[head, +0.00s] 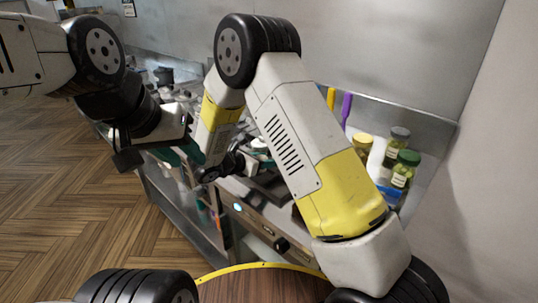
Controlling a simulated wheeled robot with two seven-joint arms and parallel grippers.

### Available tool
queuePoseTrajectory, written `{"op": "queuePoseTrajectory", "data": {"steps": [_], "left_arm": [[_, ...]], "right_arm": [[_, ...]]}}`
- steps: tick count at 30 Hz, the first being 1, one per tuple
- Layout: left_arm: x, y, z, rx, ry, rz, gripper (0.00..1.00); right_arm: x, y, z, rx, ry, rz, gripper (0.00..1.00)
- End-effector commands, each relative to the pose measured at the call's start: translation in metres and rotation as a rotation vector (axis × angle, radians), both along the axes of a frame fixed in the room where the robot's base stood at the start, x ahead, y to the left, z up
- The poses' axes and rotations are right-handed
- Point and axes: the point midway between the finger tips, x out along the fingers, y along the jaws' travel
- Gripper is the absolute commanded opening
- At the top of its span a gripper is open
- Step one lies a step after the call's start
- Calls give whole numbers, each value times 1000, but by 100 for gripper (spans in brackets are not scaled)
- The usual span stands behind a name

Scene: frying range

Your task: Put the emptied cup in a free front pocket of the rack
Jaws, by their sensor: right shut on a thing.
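My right gripper (232,163) hangs below my raised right forearm, over the front of the steel range. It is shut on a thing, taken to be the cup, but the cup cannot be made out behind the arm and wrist. My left gripper (150,137) is at the left, above the range's far left part. Whether its fingers are apart is unclear, and nothing is clearly seen in it. I cannot pick out the rack or its front pockets; my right arm covers much of the counter.
Jars with green (407,160) and grey (398,138) lids stand at the right by the back wall, near a yellow-lidded one (362,142). A purple handle (346,107) sticks up beside a yellow one. The range front has a knob (281,244). Wooden floor (70,200) is open at left.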

Motion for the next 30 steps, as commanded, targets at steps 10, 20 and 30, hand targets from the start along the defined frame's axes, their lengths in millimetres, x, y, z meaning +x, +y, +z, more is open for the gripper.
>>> {"op": "queuePoseTrajectory", "data": {"steps": [10,20,30], "left_arm": [[0,0,0,0,0,0,36],[0,0,0,0,0,0,36],[0,0,0,0,0,0,36]], "right_arm": [[1,1,-14,2,-2,6,16],[1,1,-22,1,-1,5,16],[-1,1,-29,4,6,5,64]]}}
